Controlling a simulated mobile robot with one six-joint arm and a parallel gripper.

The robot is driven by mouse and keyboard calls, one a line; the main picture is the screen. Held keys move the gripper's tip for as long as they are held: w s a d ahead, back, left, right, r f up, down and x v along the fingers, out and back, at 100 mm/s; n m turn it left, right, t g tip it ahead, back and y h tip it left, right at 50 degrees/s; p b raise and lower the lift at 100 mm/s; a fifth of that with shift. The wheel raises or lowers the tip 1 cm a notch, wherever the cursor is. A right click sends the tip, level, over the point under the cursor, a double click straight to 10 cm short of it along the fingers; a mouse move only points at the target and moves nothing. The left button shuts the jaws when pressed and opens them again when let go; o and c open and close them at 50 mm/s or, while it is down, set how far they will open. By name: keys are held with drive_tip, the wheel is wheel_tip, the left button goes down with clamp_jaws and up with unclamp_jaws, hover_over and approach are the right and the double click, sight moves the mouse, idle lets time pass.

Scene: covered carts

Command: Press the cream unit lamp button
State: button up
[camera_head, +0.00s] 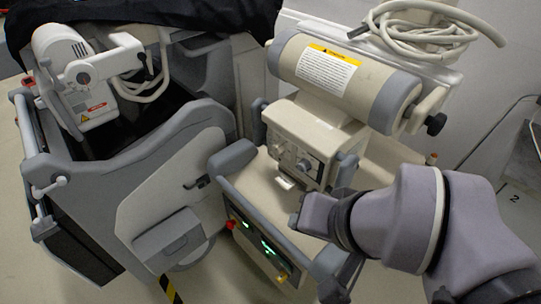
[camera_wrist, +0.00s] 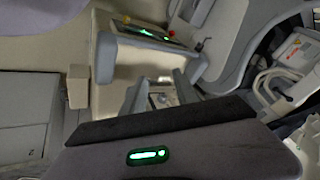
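The cream unit (camera_head: 318,135) stands in the middle of the head view, a box under a thick cream roller with a yellow-topped label. Its front panel (camera_head: 293,158) carries knobs or buttons; I cannot tell which is the lamp button. In the wrist view, the panel's knobs (camera_wrist: 160,98) show small between grey handles, partly cut off by a dark-edged grey body with a green light. My gripper (camera_head: 306,215) is in front of the unit, below and right of the panel, apart from it as far as I can see. Its fingers are too small and dark to read.
A lower console (camera_head: 262,250) with green displays and a red knob (camera_head: 230,225) lies below the panel. A grey cart with a white device (camera_head: 85,75) stands at left under black cloth (camera_head: 150,12). A coiled hose (camera_head: 425,35) tops the unit. Bare floor shows at lower left.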

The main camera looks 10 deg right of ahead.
clamp_jaws()
idle(1.4)
